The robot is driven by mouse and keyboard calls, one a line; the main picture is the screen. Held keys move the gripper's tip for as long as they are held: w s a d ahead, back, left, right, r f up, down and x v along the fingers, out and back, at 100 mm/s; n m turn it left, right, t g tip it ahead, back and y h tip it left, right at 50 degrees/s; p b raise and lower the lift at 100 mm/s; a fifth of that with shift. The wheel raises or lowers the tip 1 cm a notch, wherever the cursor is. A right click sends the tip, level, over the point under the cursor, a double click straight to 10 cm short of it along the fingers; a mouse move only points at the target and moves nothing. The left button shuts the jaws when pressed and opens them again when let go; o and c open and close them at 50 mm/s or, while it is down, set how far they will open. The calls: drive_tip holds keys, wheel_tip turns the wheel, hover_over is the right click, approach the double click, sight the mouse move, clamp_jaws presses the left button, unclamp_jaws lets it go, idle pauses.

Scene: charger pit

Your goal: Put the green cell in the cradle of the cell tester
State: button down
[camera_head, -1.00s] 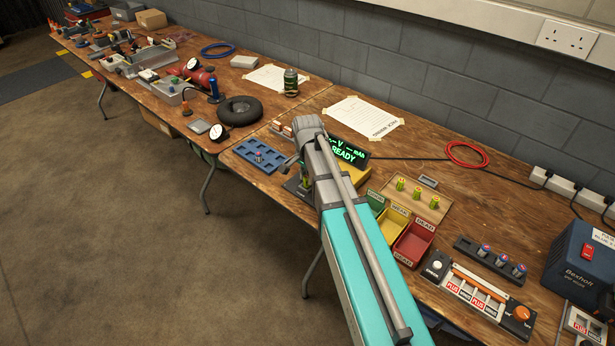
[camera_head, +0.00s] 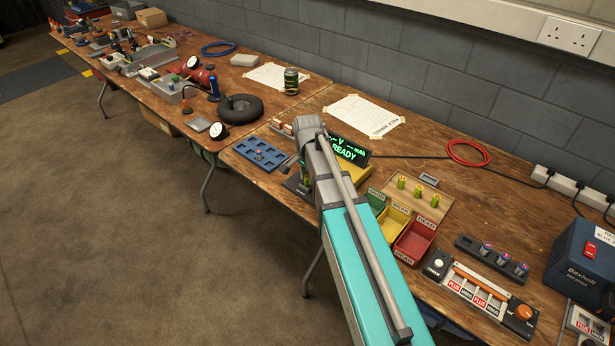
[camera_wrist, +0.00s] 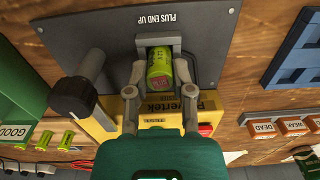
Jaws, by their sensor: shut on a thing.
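My gripper (camera_wrist: 160,72) is shut on the green cell (camera_wrist: 159,60), with a finger on each side of it. The cell is right at the grey cradle (camera_wrist: 150,40) of the cell tester, on the dark plate (camera_wrist: 110,32) marked "PLUS END UP". I cannot tell whether the cell is fully seated. A dark lever with a round knob (camera_wrist: 72,97) stands left of the cell. The tester's yellow body (camera_wrist: 100,125) lies below it. In the head view my arm hides most of the tester; its display (camera_head: 346,150) reads "READY".
Green, yellow and red bins (camera_head: 413,242) stand right of the tester, by a board (camera_head: 430,205) with several green cells. A blue tray (camera_head: 258,155) lies to the left. A red cable coil (camera_head: 467,153) lies behind.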

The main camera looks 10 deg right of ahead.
drive_tip(key=shift+f+b, duration=0.3)
drive_tip(key=shift+b, duration=0.05)
idle(0.5)
drive_tip(key=shift+c, duration=2)
unclamp_jaws()
drive_tip(key=shift+r, duration=0.15)
drive_tip(key=shift+r+p, duration=3.4)
drive_tip(key=shift+p, duration=0.15)
drive_tip(key=s+r+n+p, duration=0.2)
drive_tip(key=s+n, duration=0.3)
drive_tip(key=s, duration=0.3)
drive_tip(key=s+r+n+p, duration=0.3)
drive_tip(key=s+n, duration=0.3)
drive_tip(key=s, duration=0.2)
drive_tip(key=shift+r, duration=0.25)
